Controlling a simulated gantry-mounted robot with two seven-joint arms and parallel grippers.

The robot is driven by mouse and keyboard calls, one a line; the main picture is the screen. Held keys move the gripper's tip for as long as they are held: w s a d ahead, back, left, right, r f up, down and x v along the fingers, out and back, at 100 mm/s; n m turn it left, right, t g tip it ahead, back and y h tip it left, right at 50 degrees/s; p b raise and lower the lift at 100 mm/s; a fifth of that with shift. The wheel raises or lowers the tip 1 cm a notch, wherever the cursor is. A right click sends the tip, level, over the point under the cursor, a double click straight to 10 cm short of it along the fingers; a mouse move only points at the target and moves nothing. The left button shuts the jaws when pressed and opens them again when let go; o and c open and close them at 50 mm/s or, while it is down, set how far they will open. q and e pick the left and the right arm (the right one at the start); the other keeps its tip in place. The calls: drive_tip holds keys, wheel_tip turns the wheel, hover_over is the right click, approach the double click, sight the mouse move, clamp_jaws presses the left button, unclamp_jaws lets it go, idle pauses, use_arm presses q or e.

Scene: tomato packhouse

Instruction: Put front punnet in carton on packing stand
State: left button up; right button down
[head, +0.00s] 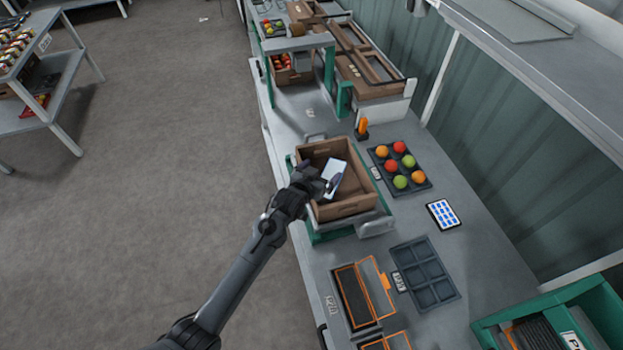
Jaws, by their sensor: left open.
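The brown carton (345,209) sits open on the green and grey packing stand (376,226). My left gripper (329,186) is open at the carton's left side, over its opening. A pale, flat-topped item (337,172) shows inside the carton, right beside the gripper's fingers. It could be the punnet, but it is too small to tell. The gripper hides part of it, and I cannot tell whether they touch. My right gripper is not in view.
A dark tray of red, orange and green tomatoes (411,187) lies right of the carton. An empty compartment tray (438,291) and orange-edged dark frames (357,297) lie nearer. A tablet (443,214) lies at right. An orange-topped tool (362,128) stands behind.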

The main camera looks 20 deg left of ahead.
use_arm(q)
drive_tip(key=s+f+m+g, duration=0.1)
drive_tip(key=s+g, duration=0.8)
drive_tip(key=s, duration=3.1)
drive_tip(key=shift+d+f+g+y, duration=0.2)
drive_tip(key=shift+f+g+y, duration=0.1)
drive_tip(key=shift+f+g, duration=0.15)
